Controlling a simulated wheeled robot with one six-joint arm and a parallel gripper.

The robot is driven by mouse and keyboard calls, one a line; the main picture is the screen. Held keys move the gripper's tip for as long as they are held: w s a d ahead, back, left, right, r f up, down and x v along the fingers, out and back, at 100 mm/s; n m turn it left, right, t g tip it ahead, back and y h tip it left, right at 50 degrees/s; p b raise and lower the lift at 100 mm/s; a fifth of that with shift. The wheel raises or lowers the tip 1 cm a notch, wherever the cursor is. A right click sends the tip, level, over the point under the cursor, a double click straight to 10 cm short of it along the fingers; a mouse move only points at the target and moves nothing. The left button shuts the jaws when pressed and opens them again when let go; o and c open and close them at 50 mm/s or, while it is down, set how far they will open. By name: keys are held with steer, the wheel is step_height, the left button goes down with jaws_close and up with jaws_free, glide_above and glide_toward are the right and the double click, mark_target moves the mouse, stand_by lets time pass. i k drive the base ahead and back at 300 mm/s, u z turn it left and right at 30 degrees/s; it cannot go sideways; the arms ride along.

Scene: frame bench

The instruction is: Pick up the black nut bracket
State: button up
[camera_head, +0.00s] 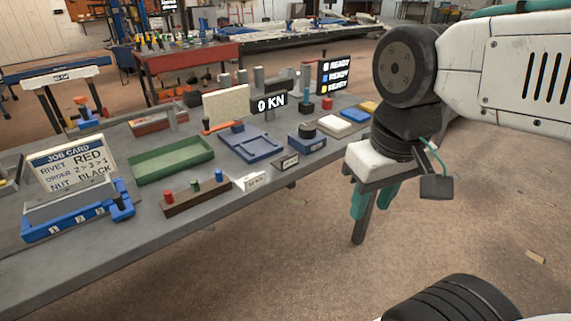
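I cannot surely pick out the black nut bracket in this view. A dark round piece (307,130) sits on a blue block (307,143) near the bench's front edge. Another dark piece (192,98) lies farther back on the bench. My gripper (372,213) hangs at the right, past the bench's front right edge. Its teal fingers point down and stand apart, with nothing seen between them. It is clear of the bench pieces. The job card (70,163) at the left reads rivet red, order 2>3>1, nut black.
The grey bench (85,267) holds a green tray (172,160), a blue tray (250,143), and a brown block (198,195) with red, green and blue pegs. A beige upright panel (226,104), a "0 KN" display (269,104) and a ready display (335,75) stand behind. Open floor lies right.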

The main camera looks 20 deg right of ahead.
mark_target(283, 163)
steer(key=u, duration=1.2)
steer(key=i, duration=0.9)
steer(key=z, duration=2.45)
